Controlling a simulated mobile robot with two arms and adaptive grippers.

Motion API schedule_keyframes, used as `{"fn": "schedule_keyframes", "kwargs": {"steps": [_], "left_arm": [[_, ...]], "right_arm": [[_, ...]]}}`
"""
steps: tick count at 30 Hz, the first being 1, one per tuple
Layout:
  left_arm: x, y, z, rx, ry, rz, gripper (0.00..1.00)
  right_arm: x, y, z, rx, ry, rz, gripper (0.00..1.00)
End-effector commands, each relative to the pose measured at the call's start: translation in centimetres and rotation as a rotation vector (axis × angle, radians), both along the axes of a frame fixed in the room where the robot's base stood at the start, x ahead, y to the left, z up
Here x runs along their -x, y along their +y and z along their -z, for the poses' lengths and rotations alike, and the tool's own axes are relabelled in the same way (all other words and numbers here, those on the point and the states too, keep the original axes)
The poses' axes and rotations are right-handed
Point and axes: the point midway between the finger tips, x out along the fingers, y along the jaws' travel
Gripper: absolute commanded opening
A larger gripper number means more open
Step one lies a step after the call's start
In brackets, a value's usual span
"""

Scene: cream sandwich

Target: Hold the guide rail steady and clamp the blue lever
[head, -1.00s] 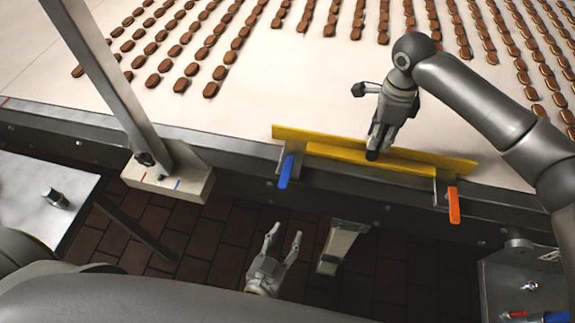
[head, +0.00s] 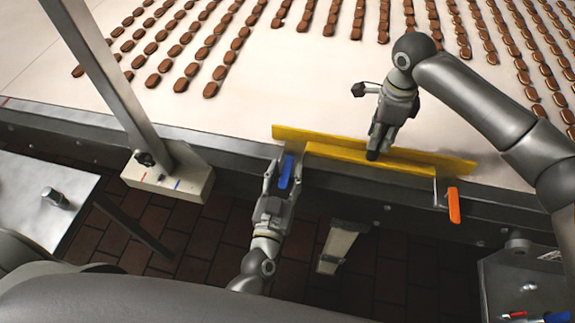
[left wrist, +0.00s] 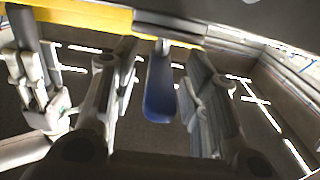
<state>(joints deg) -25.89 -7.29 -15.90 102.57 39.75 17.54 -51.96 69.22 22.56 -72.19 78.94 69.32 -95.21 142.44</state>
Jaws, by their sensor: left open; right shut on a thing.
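The yellow guide rail (head: 400,168) lies along the near edge of the conveyor. My right gripper (head: 373,152) is shut on the rail near its middle. The blue lever (head: 286,171) hangs at the rail's left clamp. My left gripper (head: 284,176) is open, with one finger on each side of the lever. In the left wrist view the blue lever (left wrist: 160,88) hangs between the two open fingers, with visible gaps on both sides. The rail also shows there as a yellow strip (left wrist: 85,13) along the top.
An orange lever (head: 454,205) hangs at the rail's right clamp. Rows of brown biscuits (head: 210,89) lie on the pale belt (head: 290,85) behind the rail. A slanted metal post (head: 105,80) stands at the left. A metal table (head: 40,195) is at the far left.

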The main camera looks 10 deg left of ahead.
Motion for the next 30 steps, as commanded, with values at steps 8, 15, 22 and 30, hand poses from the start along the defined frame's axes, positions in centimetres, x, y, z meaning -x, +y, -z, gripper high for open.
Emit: {"fn": "schedule_keyframes", "kwargs": {"steps": [8, 15, 22, 30], "left_arm": [[-2.2, 0.0, 0.0, 0.001, 0.001, 0.0, 0.41], [-2.3, 0.0, 0.0, 0.0, 0.001, 0.0, 0.41], [-2.3, 0.0, 0.0, 0.0, 0.001, 0.0, 0.14], [-2.3, 0.0, 0.0, 0.0, 0.001, 0.0, 0.0]], "right_arm": [[0.0, 0.0, 0.0, 0.0, 0.0, 0.0, 0.0], [0.0, 0.0, 0.0, 0.0, 0.0, 0.0, 0.0], [0.0, 0.0, 0.0, 0.0, 0.0, 0.0, 0.0], [0.0, 0.0, 0.0, 0.0, 0.0, 0.0, 0.0]]}}
